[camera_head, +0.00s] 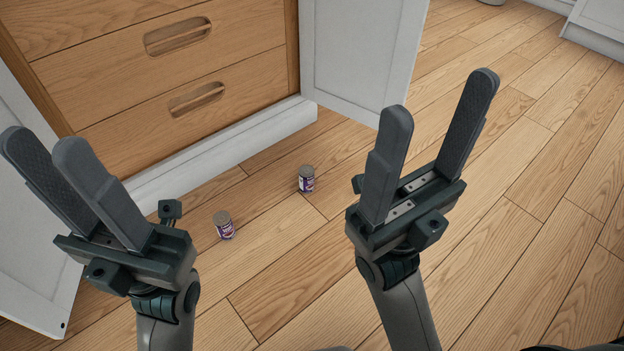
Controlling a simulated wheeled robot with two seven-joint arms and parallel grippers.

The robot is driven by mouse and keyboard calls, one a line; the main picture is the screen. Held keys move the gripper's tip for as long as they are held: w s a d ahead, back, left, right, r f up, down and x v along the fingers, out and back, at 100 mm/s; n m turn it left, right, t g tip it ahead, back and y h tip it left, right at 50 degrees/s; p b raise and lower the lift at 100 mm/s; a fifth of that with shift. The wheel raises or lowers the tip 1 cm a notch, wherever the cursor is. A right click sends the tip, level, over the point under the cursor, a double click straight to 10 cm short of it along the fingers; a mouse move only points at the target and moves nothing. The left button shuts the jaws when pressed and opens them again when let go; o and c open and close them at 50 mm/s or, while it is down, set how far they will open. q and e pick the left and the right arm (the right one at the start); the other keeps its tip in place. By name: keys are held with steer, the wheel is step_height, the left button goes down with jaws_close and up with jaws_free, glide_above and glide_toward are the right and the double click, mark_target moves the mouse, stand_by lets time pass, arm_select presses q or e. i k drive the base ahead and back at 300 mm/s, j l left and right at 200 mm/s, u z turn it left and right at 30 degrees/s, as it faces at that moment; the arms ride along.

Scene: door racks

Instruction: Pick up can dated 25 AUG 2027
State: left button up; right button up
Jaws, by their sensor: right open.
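Two small cans with purple labels stand upright on the wood floor by the cabinet. One can (225,226) is nearer, between my two grippers; the other can (306,180) is further back and to the right. The print is too small to read, so I cannot tell which is dated 25 AUG 2027. My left gripper (42,143) is raised left of the cans, its fingers a little apart and empty. My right gripper (441,100) is raised right of the cans, open wide and empty. Neither gripper touches a can.
A wooden drawer cabinet (165,75) with a white base ledge (225,145) stands behind the cans. An open white door (362,50) juts out at its right; another white panel (35,255) stands at the left. The floor to the right is clear.

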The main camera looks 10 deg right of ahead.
mark_target(306, 172)
steer(key=j+z, duration=0.35)
steer(key=j, duration=0.25)
steer(key=j+z, duration=0.3)
steer(key=j, duration=0.3)
steer(key=k+j+z, duration=0.15)
steer(key=j+z, duration=0.2)
steer(key=j, duration=0.2)
